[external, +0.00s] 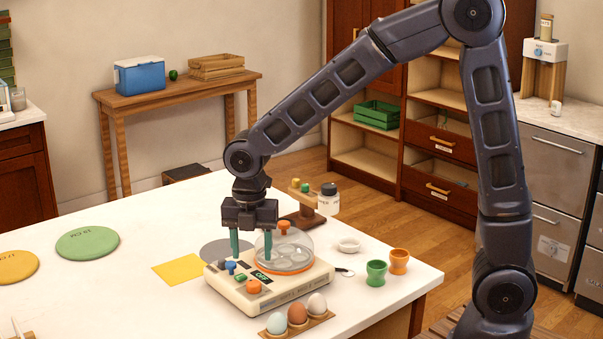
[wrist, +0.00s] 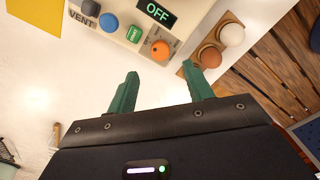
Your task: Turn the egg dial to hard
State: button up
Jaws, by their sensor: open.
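The egg cooker (external: 300,288) stands on the white table, a cream box with a clear domed lid with an orange knob. Its display (wrist: 157,12) reads OFF. An orange dial (wrist: 160,49) sits at the panel's end near the eggs, with marks around it too small to read; it also shows in the external view (external: 253,287). I cannot tell its setting. My gripper (external: 251,257) is open and empty, pointing down above the cooker. In the wrist view its green fingertips (wrist: 160,70) are spread either side of the orange dial, apparently not touching it.
Green (wrist: 134,33), blue (wrist: 108,22) and dark (wrist: 90,7) controls line the panel beside the dial. An egg rack (external: 300,327) with three eggs stands close in front. Green (external: 376,273) and orange (external: 398,261) egg cups stand right. The table's left is mostly clear.

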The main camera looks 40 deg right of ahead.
aim_at(254, 283)
notch_tip(254, 283, down, 8)
jog(key=shift+r, duration=0.1)
jog(key=shift+c, duration=0.4)
jog(key=c, duration=0.9)
